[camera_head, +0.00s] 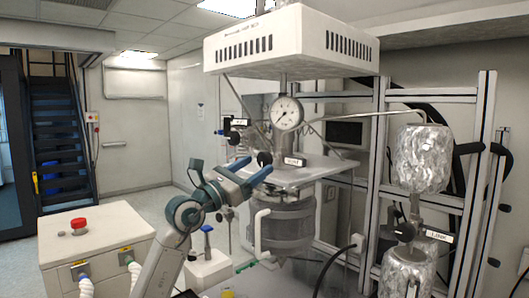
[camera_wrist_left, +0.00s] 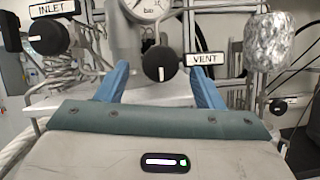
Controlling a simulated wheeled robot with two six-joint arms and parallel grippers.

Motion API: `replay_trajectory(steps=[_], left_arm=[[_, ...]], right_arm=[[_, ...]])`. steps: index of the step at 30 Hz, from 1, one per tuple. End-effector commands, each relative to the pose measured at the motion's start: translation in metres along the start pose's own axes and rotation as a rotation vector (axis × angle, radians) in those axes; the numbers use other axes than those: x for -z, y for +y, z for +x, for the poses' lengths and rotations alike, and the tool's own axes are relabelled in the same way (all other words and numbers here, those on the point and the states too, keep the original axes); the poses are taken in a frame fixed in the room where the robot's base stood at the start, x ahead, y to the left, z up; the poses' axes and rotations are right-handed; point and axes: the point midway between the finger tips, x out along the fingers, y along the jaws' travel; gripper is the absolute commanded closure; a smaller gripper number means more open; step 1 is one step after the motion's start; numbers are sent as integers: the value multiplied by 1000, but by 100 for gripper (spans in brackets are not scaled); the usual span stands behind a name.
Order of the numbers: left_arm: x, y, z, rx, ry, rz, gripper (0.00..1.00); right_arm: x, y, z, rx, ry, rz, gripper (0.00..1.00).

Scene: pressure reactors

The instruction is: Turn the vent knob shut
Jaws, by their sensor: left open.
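The vent knob (camera_head: 264,158) is a round black knob on the reactor, beside its white VENT label (camera_head: 294,161). In the left wrist view the vent knob (camera_wrist_left: 160,66) carries a white mark that stands about upright on its lower face. My left gripper (camera_head: 258,164) is open, its two blue fingers pointing at the knob. In the left wrist view the knob appears between the fingertips of the gripper (camera_wrist_left: 160,68), with a gap on both sides. I cannot tell whether the tips reach past its face. My right gripper is not in view.
The black inlet knob (camera_wrist_left: 47,37) is up and left of the vent knob. A pressure gauge (camera_head: 287,112) sits above. The reactor vessel (camera_head: 285,225) hangs below a metal plate. Foil-wrapped parts (camera_head: 420,158) and a metal frame stand at right. A white box with a red button (camera_head: 78,225) is at left.

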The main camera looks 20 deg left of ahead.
Motion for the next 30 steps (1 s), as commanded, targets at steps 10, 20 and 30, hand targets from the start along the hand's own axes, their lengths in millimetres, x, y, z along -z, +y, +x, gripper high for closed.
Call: replay_trajectory(steps=[10,20,30], left_arm=[[-1,0,40,1,0,-2,39],[0,-1,42,1,0,0,41],[0,-1,41,2,0,1,83]], right_arm=[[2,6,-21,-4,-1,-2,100],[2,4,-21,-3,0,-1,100],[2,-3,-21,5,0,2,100]])
